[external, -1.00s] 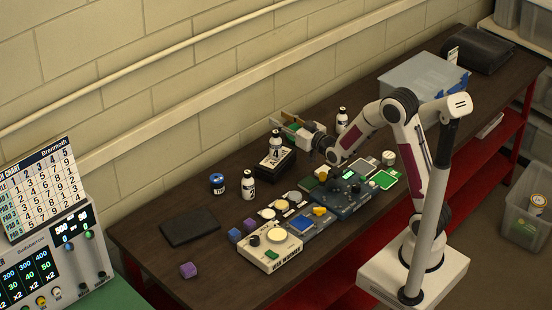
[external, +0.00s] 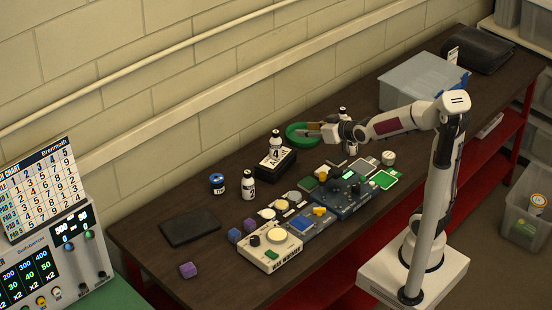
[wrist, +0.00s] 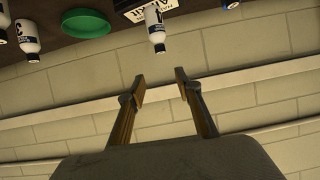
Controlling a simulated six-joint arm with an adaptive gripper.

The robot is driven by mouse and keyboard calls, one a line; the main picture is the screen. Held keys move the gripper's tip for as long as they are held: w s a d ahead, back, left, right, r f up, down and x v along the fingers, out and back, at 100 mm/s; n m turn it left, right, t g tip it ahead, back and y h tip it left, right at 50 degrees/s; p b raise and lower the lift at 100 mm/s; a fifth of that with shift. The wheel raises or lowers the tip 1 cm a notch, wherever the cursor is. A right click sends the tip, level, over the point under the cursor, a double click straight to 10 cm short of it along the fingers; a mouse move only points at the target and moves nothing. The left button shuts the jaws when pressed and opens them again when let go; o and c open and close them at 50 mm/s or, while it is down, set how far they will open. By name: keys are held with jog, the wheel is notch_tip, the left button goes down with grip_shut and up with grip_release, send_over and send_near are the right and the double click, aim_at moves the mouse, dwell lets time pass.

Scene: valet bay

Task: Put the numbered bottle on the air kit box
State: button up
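The bottle marked 4 (external: 275,153), white with a black cap, stands upright on the black air kit box (external: 286,166). In the wrist view this bottle (wrist: 155,28) appears upside down beside the box's white label (wrist: 136,8). My gripper (external: 306,131) is to the right of the bottle and apart from it, by the green dish (external: 291,136). In the wrist view my gripper (wrist: 162,80) has its fingers apart with nothing between them, facing the wall.
Bottle 2 (external: 249,191) and a blue jar (external: 217,184) stand left of the box. Another bottle (external: 343,111) is partly hidden behind my arm; the wrist view shows bottle 3 (wrist: 28,42). Several devices (external: 270,247) line the front. A translucent bin (external: 424,82) stands behind right.

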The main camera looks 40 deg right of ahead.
jog(key=s+d+f+g, duration=0.1)
jog(key=s+f+g, duration=0.1)
jog(key=s, duration=1.3)
jog(key=s+d+f+g, duration=0.1)
jog(key=s+g, duration=0.4)
jog(key=s, duration=1)
jog(key=shift+f, duration=0.55)
